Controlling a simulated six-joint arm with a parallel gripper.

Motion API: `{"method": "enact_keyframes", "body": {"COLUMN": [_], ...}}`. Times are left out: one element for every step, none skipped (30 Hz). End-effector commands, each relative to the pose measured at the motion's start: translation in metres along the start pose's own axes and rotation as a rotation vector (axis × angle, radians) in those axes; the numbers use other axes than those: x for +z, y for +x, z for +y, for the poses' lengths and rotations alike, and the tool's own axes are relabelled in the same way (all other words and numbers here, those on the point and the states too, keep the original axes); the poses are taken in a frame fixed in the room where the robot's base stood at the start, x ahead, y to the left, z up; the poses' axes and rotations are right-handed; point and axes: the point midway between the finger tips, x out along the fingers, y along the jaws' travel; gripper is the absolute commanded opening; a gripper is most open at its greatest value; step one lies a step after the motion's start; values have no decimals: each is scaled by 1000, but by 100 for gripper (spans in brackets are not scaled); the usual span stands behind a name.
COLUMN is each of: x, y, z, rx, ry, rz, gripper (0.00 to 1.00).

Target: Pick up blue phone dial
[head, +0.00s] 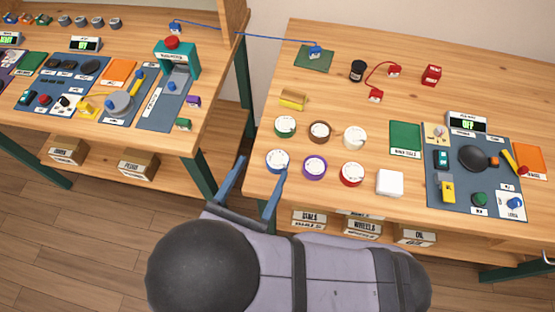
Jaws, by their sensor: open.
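The blue phone dial (277,161) is a round piece with a blue rim and a white face. It lies flat on the right table near its front left edge, at the left end of the front row of dials. My gripper (257,177) is open, with two blue fingers pointing up the picture. The right finger's tip shows just below the blue dial, and the left finger is to the left, past the table's edge. Nothing is between the fingers. Whether the right finger touches the dial cannot be told.
Beside the blue dial are a purple dial (314,167) and a red dial (352,174). Green (285,126), brown (319,131) and white (355,138) dials form the row behind. A white block (390,182) sits right. A gap separates the right table from the left table (120,135).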

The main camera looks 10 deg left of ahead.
Motion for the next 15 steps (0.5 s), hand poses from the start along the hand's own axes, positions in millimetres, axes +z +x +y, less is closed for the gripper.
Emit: {"method": "enact_keyframes", "body": {"x": [-15,-22,-31,-38,-44,-51,-56,-60,-64,-66,-68,-70,-71,-72,-72], "y": [1,1,2,2,2,3,3,3,3,4,4,4,4,4,4], "z": [0,0,-1,0,0,-1,0,0,0,0,0,0,0,0,0], "rx": [-1,-1,-1,-1,-1,-1,-1,-1,-1,-1,-1,-1,-1,-1,-1], "ry": [-8,-6,-7,-5,-5,-5,-3,-2,-2,-1,0,1,1,2,2], "rz": [-2,-2,-2,-2,-1,0,0,0,0,0,0,1,1,1,1], "gripper": [68,68,68,68,68,68,68,68,68,68,68,68,68,68,68]}}
